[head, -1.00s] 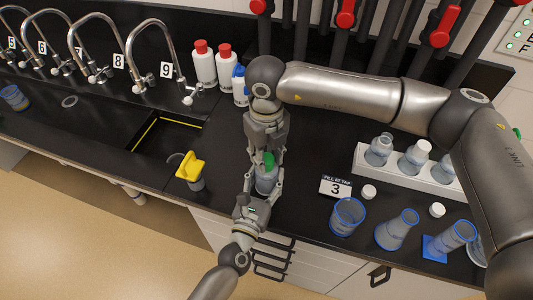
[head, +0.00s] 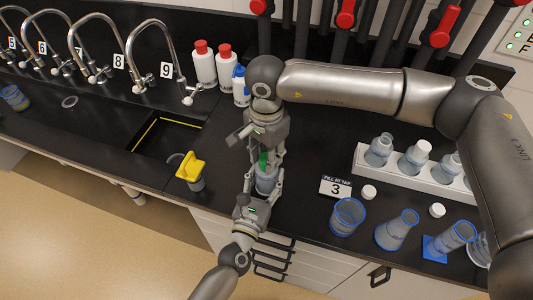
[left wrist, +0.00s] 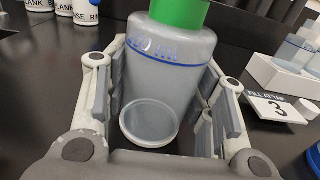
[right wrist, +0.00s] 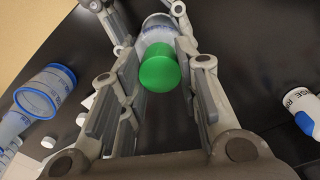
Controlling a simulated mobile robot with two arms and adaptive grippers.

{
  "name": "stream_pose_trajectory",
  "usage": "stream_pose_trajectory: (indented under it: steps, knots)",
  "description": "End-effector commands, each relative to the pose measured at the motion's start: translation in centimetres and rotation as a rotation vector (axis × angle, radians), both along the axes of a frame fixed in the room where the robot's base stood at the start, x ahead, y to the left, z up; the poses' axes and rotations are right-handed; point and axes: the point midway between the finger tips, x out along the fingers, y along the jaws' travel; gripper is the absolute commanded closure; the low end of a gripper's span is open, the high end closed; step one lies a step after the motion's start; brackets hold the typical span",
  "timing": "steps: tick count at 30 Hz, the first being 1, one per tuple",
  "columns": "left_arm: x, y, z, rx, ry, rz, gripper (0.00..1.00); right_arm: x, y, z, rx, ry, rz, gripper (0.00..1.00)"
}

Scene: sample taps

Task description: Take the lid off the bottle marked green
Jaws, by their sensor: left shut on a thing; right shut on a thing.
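The bottle with the green lid is a clear grey bottle (head: 266,184) with a blue line and marking, seen from close up in the left wrist view (left wrist: 165,75). Its green lid (head: 263,160) sits at its top and also shows in the left wrist view (left wrist: 180,12) and the right wrist view (right wrist: 159,70). My left gripper (head: 264,188) is shut on the bottle's body from the front side. My right gripper (head: 265,154) comes from above and is shut on the green lid, whose sides its fingers partly hide in the head view.
A yellow-topped item (head: 190,168) stands left of the bottle, near the sink (head: 165,138). White bottles (head: 204,65) stand behind. To the right are a sign marked 3 (head: 335,188), a blue-rimmed beaker (head: 346,217), a flask (head: 397,230) and a white rack (head: 440,182) of bottles.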

Motion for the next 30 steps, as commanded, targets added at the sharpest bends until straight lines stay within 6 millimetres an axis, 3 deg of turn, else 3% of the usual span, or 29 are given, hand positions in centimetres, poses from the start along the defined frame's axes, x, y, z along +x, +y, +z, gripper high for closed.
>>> stream_pose_trajectory:
  steps: [18, 22, 30]
  knots:
    - [-0.04, -0.01, -0.03, 0.000, 0.001, 0.000, 1.00, 0.15, -0.05, 0.13, -0.002, -0.004, 1.086, 0.98]
    - [-0.05, -0.02, -0.03, 0.000, 0.001, 0.000, 1.00, 0.14, -0.03, 0.14, -0.002, -0.003, 1.195, 0.98]
    - [-0.05, -0.02, -0.04, 0.000, 0.001, -0.001, 1.00, 0.18, -0.04, 0.15, -0.002, -0.004, 1.189, 0.98]
